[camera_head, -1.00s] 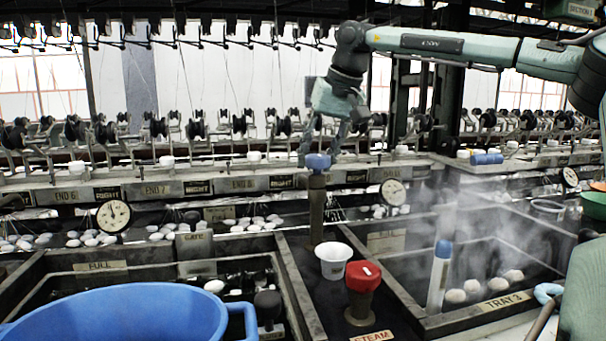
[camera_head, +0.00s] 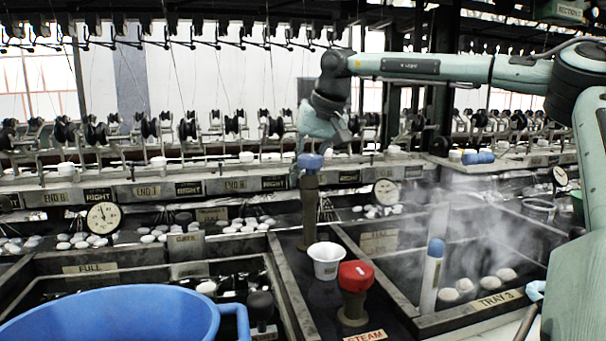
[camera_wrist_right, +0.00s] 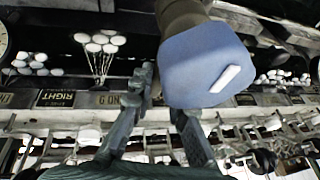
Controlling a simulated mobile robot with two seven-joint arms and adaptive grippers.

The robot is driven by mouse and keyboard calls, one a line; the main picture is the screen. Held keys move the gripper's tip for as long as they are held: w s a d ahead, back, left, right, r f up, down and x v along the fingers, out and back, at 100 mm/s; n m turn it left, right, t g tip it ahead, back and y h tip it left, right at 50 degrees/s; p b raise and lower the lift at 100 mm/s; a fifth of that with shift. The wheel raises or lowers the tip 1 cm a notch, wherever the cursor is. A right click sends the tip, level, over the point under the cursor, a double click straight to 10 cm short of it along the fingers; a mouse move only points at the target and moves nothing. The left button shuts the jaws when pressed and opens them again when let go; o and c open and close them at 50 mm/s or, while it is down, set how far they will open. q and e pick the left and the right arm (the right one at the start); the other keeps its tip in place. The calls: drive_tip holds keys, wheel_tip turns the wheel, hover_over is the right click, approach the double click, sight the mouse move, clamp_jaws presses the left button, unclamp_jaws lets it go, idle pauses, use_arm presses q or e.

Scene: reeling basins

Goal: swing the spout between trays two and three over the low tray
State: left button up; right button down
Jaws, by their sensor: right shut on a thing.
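The spout post is a brown upright pipe (camera_head: 310,215) with a blue cap (camera_head: 310,162), standing on the dark divider between two trays. The cap also shows large in the right wrist view (camera_wrist_right: 205,62), with a white mark on it. The part held is largely hidden. The left tray (camera_head: 120,262) has a FULL plate. The right tray (camera_head: 455,318), marked TRAY 3, holds a few pale cocoons under steam. My left gripper is out of view.
On the divider stand a white cup (camera_head: 326,262) and a red-topped steam valve (camera_head: 355,280). A big blue basin (camera_head: 120,305) fills the front left. Reeling frames line the back.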

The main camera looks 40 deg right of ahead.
drive_tip(key=shift+d, duration=0.1)
idle(0.4)
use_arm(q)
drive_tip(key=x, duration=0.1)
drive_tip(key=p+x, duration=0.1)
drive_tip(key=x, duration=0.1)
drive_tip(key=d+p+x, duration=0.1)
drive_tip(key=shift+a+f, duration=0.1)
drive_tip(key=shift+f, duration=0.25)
use_arm(e)
drive_tip(key=s+d+m+g+h, duration=0.1)
drive_tip(key=s+m+g+h, duration=0.3)
drive_tip(key=s+m, duration=0.5)
drive_tip(key=m+g, duration=0.1)
drive_tip(key=m, duration=0.8)
drive_tip(key=shift+d+h, duration=0.3)
drive_tip(key=shift+d, duration=0.05)
drive_tip(key=c, duration=1.5)
unclamp_jaws()
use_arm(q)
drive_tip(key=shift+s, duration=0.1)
use_arm(e)
drive_tip(key=v, duration=1.2)
drive_tip(key=shift+w, duration=0.2)
